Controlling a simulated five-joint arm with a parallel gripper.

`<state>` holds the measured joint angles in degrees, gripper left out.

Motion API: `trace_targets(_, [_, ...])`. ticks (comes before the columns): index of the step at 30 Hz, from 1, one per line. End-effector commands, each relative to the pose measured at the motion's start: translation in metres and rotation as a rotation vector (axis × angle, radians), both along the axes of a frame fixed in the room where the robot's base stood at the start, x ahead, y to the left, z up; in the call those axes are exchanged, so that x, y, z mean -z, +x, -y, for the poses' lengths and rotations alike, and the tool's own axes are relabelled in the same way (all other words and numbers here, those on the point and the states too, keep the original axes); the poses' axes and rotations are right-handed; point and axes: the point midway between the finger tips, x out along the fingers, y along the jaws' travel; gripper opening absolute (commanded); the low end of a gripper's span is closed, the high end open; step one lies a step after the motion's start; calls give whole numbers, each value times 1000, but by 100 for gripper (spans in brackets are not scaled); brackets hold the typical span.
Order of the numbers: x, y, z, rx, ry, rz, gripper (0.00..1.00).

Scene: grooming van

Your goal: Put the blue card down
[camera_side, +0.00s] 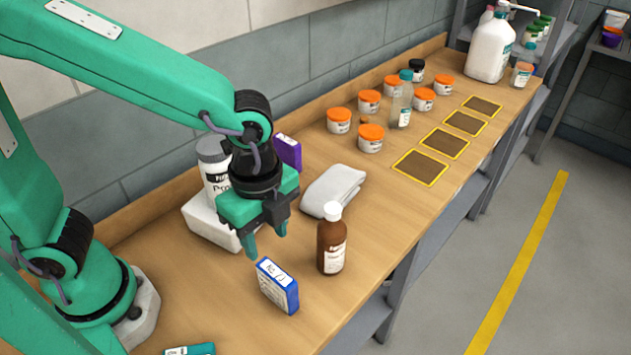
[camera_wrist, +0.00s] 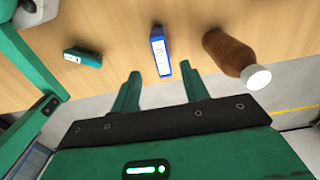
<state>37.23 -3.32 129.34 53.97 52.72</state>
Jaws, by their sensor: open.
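The blue card (camera_side: 278,286) is a small blue, box-like piece with a white printed face. It stands on the wooden bench near the front edge, left of a brown bottle. My gripper (camera_side: 266,246) is open and empty, above and behind the card in the side view. In the wrist view the blue card (camera_wrist: 160,54) lies beyond the fingertips, roughly between their lines. My gripper's two green fingers (camera_wrist: 163,78) are spread apart there, with clear space between them and no visible contact with the card.
A brown bottle (camera_side: 331,240) with a white cap stands close right of the card. A teal box (camera_side: 190,349) lies at the front left. A folded white cloth (camera_side: 333,190), a purple box (camera_side: 288,152) and orange-lidded jars (camera_side: 370,138) are farther back. Yellow-edged brown squares (camera_side: 420,168) lie flat at right.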

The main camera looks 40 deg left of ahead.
Motion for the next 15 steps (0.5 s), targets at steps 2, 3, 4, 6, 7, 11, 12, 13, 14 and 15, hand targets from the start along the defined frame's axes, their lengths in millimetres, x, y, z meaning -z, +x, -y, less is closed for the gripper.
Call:
trace_targets(2, [0,0,0,0,0,0,45])
trace_targets(3, [0,0,0,0,0,0,45])
trace_targets(4, [0,0,0,-1,0,0,45])
trace_targets(6, [-1,0,-1,-9,-2,3,45])
trace_targets(7, [-2,1,-2,-17,-4,5,45])
trace_targets(11, [-8,4,-11,-88,-18,24,45])
trace_targets(12, [-11,5,-16,-124,-26,33,45])
trace_targets(13, [-14,6,-20,-156,-32,41,45])
trace_targets(14, [-17,8,-25,-192,-39,50,45])
trace_targets(15, [-22,9,-32,-245,-50,64,45])
